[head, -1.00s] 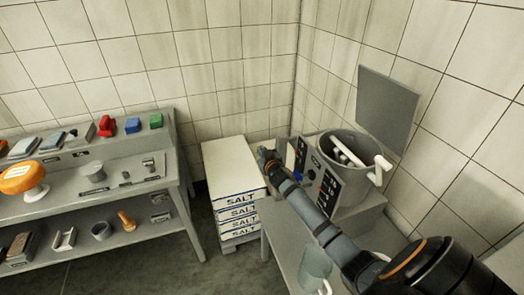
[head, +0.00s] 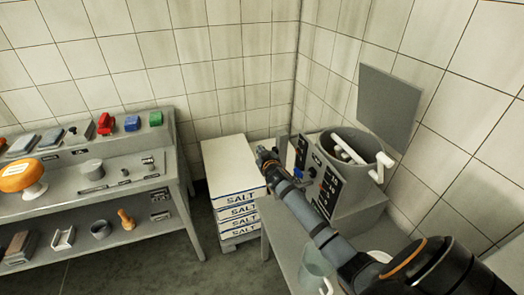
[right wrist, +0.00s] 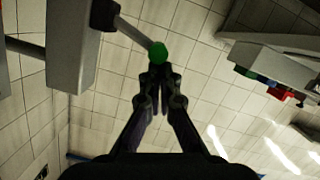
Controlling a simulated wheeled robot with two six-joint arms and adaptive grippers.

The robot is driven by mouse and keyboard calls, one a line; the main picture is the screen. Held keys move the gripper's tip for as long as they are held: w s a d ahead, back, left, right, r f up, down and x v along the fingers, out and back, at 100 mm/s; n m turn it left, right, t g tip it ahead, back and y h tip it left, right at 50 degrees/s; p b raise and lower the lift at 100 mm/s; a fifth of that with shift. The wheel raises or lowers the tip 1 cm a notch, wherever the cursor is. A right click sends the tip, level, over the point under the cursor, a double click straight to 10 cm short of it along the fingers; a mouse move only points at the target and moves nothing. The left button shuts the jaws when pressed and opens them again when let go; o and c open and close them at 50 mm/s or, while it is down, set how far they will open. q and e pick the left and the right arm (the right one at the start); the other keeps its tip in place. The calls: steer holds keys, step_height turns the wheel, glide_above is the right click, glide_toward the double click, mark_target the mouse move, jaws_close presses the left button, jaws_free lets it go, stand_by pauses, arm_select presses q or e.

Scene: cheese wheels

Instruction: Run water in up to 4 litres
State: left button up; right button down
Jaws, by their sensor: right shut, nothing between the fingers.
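A grey machine with an open round vat (head: 343,190) and white paddle parts (head: 348,150) stands on a bench at the right. Its dark control panel (head: 328,190) faces left, partly behind my right arm. In the right wrist view a green ball knob (right wrist: 158,54) ends a grey lever coming from a grey box (right wrist: 75,45). My right gripper (head: 266,158) is at the machine's left side. In the right wrist view its fingertips (right wrist: 156,76) are together and empty, right by the knob; I cannot tell whether they touch it. No water or litre reading is discernible. My left gripper is out of view.
Stacked salt boxes (head: 236,195) stand left of the machine, just beyond my right gripper. A clear jug (head: 315,268) is on the bench below my right arm. A grey shelf table (head: 130,190) with several tools and an orange cheese wheel (head: 20,176) is at the left.

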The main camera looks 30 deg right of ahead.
steer(key=f+n+h+b, duration=0.1)
steer(key=f+n+b, duration=0.1)
steer(key=a+f+n+b, duration=0.1)
steer(key=f+n+b, duration=0.1)
steer(key=b, duration=0.1)
steer(key=shift+w+a+n+h+b, duration=0.1)
steer(key=shift+w+n+h+b, duration=0.05)
steer(key=shift+n+h+b, duration=0.2)
stand_by(7.2)
